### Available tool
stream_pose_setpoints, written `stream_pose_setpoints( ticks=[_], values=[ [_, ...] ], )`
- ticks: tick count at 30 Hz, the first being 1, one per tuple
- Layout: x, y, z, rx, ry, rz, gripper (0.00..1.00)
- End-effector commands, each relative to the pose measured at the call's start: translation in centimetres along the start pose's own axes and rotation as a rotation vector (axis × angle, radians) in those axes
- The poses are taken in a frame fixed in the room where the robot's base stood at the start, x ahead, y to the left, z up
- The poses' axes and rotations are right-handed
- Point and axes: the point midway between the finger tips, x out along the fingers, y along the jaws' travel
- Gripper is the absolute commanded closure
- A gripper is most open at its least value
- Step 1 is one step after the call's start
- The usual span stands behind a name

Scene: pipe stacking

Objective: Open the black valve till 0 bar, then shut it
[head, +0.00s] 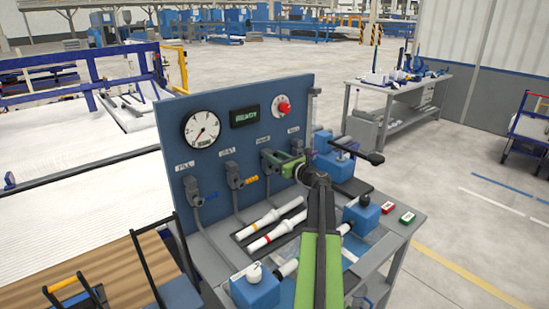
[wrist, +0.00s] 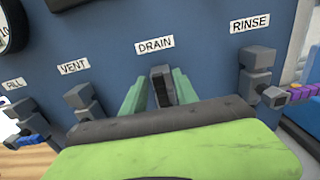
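The black valve (wrist: 161,78) is under the DRAIN label in the wrist view. It also shows in the head view (head: 268,162), partly covered by my gripper. My gripper (wrist: 158,92) has its green fingers apart, one on each side of this valve, with a little blue panel showing between. In the head view my gripper (head: 287,162) reaches the panel at the valve. The valve's handle is mostly hidden, so its angle is unclear. The round white pressure gauge (head: 202,130) is at the panel's upper left. Its needle reading is too small to tell.
FILL valve (head: 194,191) with a blue handle and VENT valve (head: 233,175) with an orange handle are left of DRAIN. RINSE valve (wrist: 255,75), purple-handled, is close on the right. A red knob (head: 283,106) sits above. White pipes (head: 277,232) lie on the bench below.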

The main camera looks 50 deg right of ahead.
Motion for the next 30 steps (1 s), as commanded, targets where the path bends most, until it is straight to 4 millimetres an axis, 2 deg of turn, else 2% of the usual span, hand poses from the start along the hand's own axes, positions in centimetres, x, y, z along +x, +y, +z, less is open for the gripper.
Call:
stream_pose_setpoints(
  ticks=[9, 18, 30],
  values=[
    [0.43, 0.03, 0.00, 0.000, 0.000, 0.000, 0.65],
    [0.45, 0.07, 0.00, 0.000, 0.000, 0.001, 1.00],
    [0.47, 0.11, 0.00, 0.000, 0.000, 0.001, 1.00]
  ],
)
